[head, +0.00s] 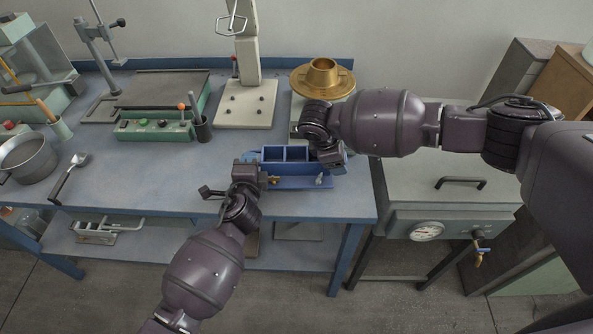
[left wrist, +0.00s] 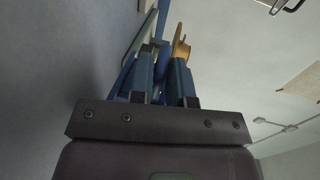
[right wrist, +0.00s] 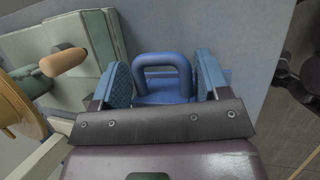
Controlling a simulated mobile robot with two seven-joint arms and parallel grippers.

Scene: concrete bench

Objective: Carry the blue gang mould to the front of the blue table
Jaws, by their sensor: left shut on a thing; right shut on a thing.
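The blue gang mould (head: 284,153), an open box with dividers on a flat base, is over the front part of the blue table (head: 160,185), right of its middle. I cannot tell if it touches the tabletop. My left gripper (head: 250,160) is shut on its left end; in the left wrist view the blue fingers (left wrist: 163,80) largely hide what is between them. My right gripper (head: 335,158) is at its right end. The right wrist view shows a blue loop handle (right wrist: 163,72) between my right fingers (right wrist: 163,85).
A brass pan (head: 322,78) stands behind the mould, and a pale press column (head: 247,95) behind left. A green control box (head: 154,125), a grey pot (head: 28,158) and a scoop (head: 68,178) are further left. A bench with a gauge (head: 427,231) adjoins on the right.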

